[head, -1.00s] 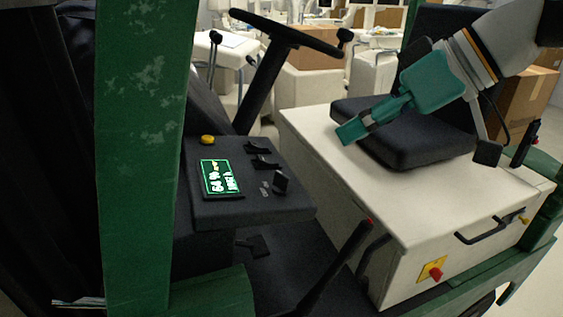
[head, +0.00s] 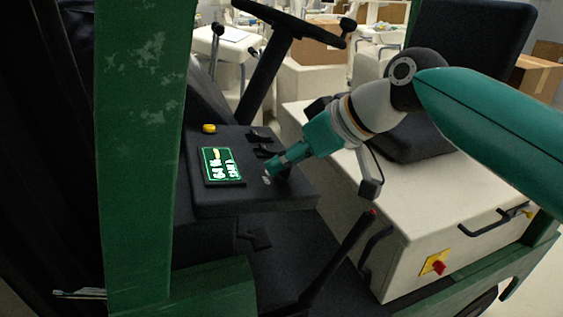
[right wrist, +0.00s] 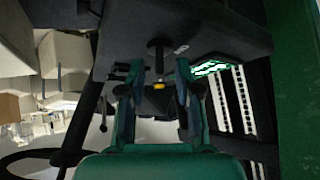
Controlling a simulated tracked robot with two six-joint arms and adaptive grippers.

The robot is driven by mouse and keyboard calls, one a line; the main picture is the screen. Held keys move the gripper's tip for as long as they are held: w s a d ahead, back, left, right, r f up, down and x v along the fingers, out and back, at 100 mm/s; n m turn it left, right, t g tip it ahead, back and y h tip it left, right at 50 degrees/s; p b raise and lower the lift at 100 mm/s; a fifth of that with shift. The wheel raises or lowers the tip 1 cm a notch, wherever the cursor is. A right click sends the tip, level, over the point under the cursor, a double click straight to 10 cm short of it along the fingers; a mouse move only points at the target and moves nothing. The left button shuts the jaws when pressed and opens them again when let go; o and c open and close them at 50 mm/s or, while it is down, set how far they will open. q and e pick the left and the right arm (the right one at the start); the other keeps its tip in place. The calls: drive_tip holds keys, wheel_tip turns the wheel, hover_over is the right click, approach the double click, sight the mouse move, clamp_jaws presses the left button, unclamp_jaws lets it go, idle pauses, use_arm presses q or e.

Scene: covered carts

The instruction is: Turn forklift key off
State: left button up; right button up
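The forklift's black console (head: 225,200) carries a lit green and white display (head: 222,165). My right gripper (head: 274,168) is at the console, its fingertips over the spot of the key switch, which they mostly hide in the head view. In the right wrist view the fingers of this gripper (right wrist: 159,64) are apart, with a gap between them. The dark key knob (right wrist: 157,47) stands at the gap, near the fingertips. I cannot tell whether the fingers touch it. My left gripper is in neither view.
A yellow button (head: 208,129) and black levers (head: 259,135) sit on the console close to my gripper. The steering wheel (head: 290,28) is behind. A red-tipped lever (head: 350,235) stands below my arm. The green post (head: 145,150) is at left, the white seat box (head: 420,220) at right.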

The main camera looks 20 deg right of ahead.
drive_tip(key=shift+w+a+f, duration=0.2)
drive_tip(key=shift+w+f, duration=0.05)
drive_tip(key=shift+f, duration=0.05)
